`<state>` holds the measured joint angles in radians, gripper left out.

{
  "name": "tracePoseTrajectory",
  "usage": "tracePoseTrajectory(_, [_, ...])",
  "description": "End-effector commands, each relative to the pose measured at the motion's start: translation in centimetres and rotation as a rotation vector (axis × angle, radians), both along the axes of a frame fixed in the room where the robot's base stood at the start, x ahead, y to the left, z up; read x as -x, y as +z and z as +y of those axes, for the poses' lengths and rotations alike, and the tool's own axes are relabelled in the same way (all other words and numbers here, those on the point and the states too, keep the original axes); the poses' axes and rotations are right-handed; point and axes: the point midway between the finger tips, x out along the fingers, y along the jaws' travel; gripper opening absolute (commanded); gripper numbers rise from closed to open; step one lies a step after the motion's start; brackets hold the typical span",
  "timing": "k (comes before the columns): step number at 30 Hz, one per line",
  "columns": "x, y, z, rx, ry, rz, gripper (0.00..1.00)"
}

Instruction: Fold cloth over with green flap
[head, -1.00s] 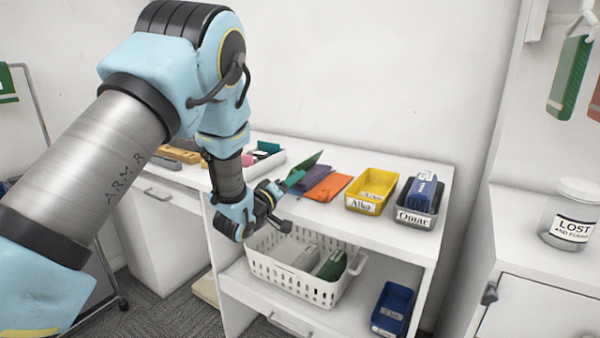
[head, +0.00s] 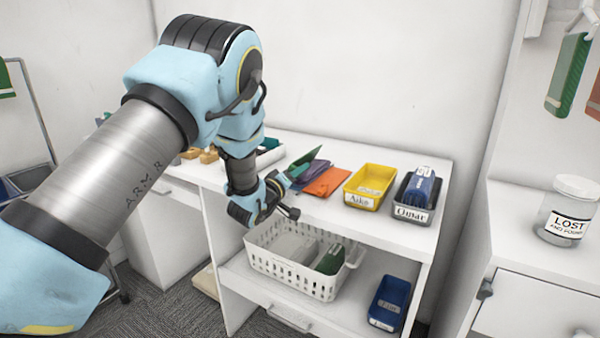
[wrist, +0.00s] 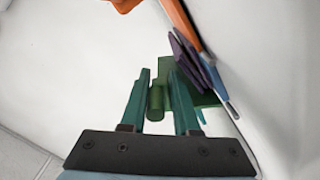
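The green flap (head: 307,161) stands raised and tilted at the left end of a short row of coloured cloth pieces on the white bench. A purple piece (head: 312,173) and an orange piece (head: 328,182) lie to its right. Purple (wrist: 187,62), blue and orange pieces show beyond to the right.
A yellow bin (head: 368,185) and a grey bin (head: 417,200) holding blue items stand right of the cloth. A white basket (head: 290,268) and a blue bin (head: 389,303) sit on the shelf below. A jar (head: 570,210) stands on the right cabinet.

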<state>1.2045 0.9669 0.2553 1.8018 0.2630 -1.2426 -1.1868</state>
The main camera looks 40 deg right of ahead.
Motion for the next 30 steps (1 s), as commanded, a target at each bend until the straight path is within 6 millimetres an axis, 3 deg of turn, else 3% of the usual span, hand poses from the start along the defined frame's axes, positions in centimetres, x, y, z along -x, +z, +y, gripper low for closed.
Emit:
tracePoseTrajectory(3, [0.26, 0.35, -0.18, 0.007, -0.006, -0.002, 0.00])
tracePoseTrajectory(30, [0.57, 0.78, -0.46, 0.016, -0.013, -0.004, 0.00])
